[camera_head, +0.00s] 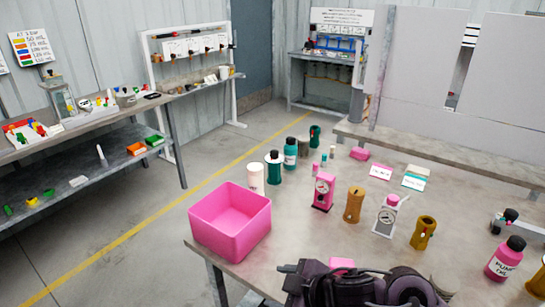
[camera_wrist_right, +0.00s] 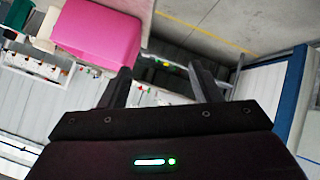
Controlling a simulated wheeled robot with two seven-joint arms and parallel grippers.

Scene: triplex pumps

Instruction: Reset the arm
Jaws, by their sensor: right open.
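My right gripper (camera_head: 287,277) is low at the front edge of the table in the head view, dark, with its arm behind it. In the right wrist view the same gripper (camera_wrist_right: 161,70) has its two fingers apart, with nothing between them. The pink bin (camera_wrist_right: 98,34) is beyond the left finger there. In the head view the pink bin (camera_head: 228,247) stands on the table's left front corner, apart from the gripper, and looks empty. My left gripper does not show.
The table (camera_head: 330,245) holds a pink pump (camera_head: 323,191), a grey pump (camera_head: 387,216), brown cylinders (camera_head: 354,205), and several bottles, including a pink one (camera_head: 504,260). A small pink block (camera_head: 341,263) is just behind my right arm. Shelves (camera_head: 90,125) line the left wall; floor between is clear.

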